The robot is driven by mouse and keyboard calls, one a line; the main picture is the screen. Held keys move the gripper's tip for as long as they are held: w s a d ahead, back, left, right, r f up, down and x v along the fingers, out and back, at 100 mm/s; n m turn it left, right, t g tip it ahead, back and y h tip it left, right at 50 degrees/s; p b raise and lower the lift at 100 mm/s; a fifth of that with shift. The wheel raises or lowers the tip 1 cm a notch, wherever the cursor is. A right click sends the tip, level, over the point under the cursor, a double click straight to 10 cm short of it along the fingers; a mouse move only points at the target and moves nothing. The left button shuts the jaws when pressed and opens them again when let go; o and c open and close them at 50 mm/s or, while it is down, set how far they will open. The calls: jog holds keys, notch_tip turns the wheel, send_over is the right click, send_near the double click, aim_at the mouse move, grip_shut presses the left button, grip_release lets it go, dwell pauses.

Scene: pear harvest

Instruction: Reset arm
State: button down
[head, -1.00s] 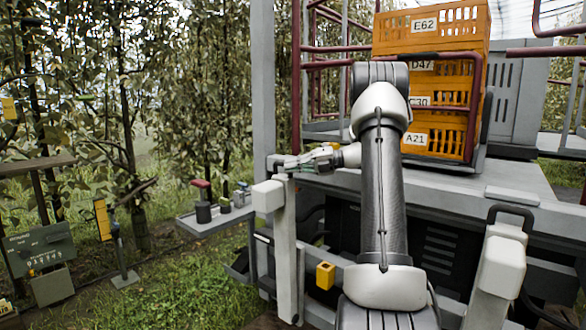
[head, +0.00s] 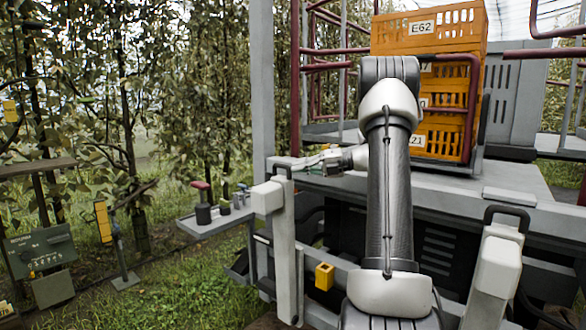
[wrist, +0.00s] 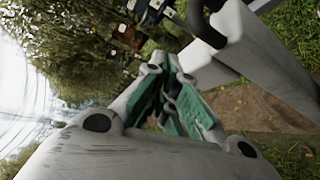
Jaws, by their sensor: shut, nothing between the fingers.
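My arm rises in the middle of the head view and bends over at its top. My gripper (head: 300,162) points left at the end of it, in front of the platform edge and beside a grey post with a dark handle. In the wrist view my gripper (wrist: 163,72) shows its green-padded fingers, which are shut and hold nothing. The wrist view is tilted.
Orange crates (head: 428,30) labelled E62 and others are stacked on the grey platform (head: 500,180) behind my arm. A small side tray (head: 205,224) with small tools is at left. Pear trees (head: 190,80) stand behind. A yellow block (head: 325,276) is on the lower frame.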

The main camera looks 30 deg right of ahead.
jog(key=s+d, duration=0.2)
jog(key=s+d+f, duration=0.1)
jog(key=s+d, duration=0.1)
jog(key=shift+f, duration=0.1)
jog(key=shift+n, duration=0.3)
